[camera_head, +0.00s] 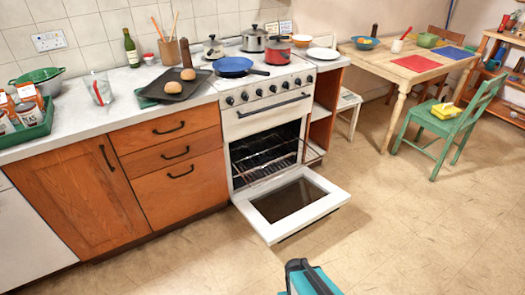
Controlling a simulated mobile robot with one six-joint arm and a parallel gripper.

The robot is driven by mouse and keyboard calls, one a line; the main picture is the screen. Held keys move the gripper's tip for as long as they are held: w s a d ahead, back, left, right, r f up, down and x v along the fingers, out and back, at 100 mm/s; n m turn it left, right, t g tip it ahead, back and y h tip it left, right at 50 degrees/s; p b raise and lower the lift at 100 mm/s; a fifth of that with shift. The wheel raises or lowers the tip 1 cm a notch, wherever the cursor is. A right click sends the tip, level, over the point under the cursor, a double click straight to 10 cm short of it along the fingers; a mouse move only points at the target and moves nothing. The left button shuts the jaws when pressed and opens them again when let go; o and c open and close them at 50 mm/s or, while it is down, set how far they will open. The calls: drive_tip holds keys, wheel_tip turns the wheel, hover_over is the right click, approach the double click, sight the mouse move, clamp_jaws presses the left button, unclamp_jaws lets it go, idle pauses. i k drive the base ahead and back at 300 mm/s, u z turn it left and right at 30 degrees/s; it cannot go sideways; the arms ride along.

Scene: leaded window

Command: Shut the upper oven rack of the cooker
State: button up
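The white cooker (268,112) stands in the middle of the head view, at the right end of the counter. Its oven door (330,193) is folded down, open and about level. Wire racks show in the dark oven cavity. The upper oven rack (313,152) sticks out forward past the oven front, over the inner part of the door. The thin wires overlap, so the lower rack is hard to tell apart. A teal and black part of my arm shows at the bottom edge; my gripper's fingers are not in view.
The floor (400,220) in front and to the right of the door is clear. Wooden drawers (180,175) adjoin the cooker on the left. A blue pan (233,66) and several pots stand on the hob. A green chair (450,122) and a table (400,85) stand at the right.

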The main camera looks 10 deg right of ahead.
sight(288, 173)
drive_tip(key=u, duration=0.2)
drive_tip(key=i, duration=1.1)
drive_tip(key=u, duration=0.7)
